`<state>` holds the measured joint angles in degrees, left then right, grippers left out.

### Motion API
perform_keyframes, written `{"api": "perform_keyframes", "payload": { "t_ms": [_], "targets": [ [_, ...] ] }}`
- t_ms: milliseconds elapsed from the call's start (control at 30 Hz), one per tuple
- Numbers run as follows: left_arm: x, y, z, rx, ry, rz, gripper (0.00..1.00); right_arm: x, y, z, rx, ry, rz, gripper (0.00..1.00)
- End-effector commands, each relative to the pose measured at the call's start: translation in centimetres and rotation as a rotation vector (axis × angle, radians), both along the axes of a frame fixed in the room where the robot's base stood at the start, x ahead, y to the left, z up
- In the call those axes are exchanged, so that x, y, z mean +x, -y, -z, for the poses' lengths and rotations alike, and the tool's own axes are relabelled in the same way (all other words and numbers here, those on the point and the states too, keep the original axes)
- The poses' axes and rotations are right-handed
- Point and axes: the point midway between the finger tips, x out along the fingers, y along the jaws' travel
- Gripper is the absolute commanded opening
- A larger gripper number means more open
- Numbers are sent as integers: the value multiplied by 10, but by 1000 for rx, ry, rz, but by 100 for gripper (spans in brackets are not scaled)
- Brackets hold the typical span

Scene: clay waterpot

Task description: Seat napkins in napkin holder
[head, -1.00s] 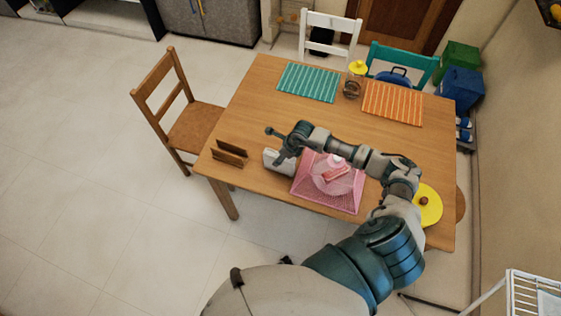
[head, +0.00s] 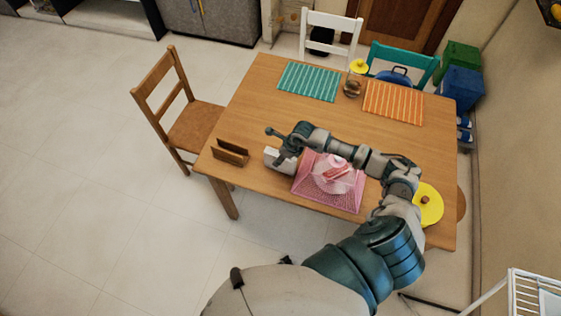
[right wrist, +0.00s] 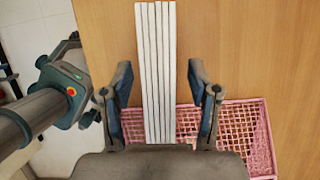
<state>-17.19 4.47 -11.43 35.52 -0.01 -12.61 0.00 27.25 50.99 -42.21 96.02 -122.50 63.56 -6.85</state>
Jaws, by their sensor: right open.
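A brown wooden napkin holder (head: 231,151) with two upright walls stands empty near the left front edge of the table. A block of white napkins (head: 273,159) is to its right, partly hidden by my right gripper (head: 284,156). In the right wrist view, the napkins (right wrist: 157,40) show as several thin white strips side by side. There the fingers of the right gripper (right wrist: 160,82) are open, one on each side of the napkins with a gap at both sides. My left gripper is not in view.
A pink mesh basket (head: 352,204) with a clear dome and pink contents stands right of the napkins. A yellow disc (head: 429,205) lies near the right edge. Striped teal (head: 308,82) and orange (head: 392,103) placemats lie at the back. The table's middle left is clear.

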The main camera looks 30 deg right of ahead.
Motion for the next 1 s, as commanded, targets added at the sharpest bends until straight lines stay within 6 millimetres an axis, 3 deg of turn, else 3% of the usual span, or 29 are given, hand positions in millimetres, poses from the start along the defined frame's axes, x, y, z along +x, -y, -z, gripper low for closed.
{"api": "perform_keyframes", "payload": {
  "t_ms": [67, 300, 667, 767, 1000],
  "targets": [
    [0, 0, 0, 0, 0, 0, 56, 0, 0, 0, 0, 0, 0, 58],
    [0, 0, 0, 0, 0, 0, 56, 0, 1, 1, 2, 0, 1, 0],
    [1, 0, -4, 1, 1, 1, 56, 0, 2, -3, 1, -1, 0, 0],
    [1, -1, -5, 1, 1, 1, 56, 1, 2, -14, 1, 4, -1, 0],
    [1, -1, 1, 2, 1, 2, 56, 1, 2, -66, 0, 6, -2, 0]
  ]
}}
